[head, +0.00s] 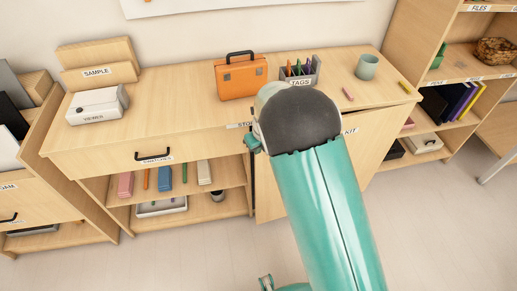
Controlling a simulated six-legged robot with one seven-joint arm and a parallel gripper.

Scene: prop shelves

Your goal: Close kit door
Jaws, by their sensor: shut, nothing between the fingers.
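The kit door is the pale wood panel (268,192) at the right of the low cabinet, with a KIT label (350,132) near its upper part. My arm crosses in front and hides much of its middle. A dark upright strip shows near the door's left edge; I cannot tell if it is a gap or a handle. My gripper cannot be made out; a small teal part beside my arm's dark rounded joint is too small to identify.
On the cabinet top (190,105) stand an orange case (241,77), a TAGS holder (298,71), a teal cup (367,66) and a white viewer box (98,104). Open shelves (200,191) lie left of the door. Other shelf units flank the cabinet; floor (190,262) is clear in front.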

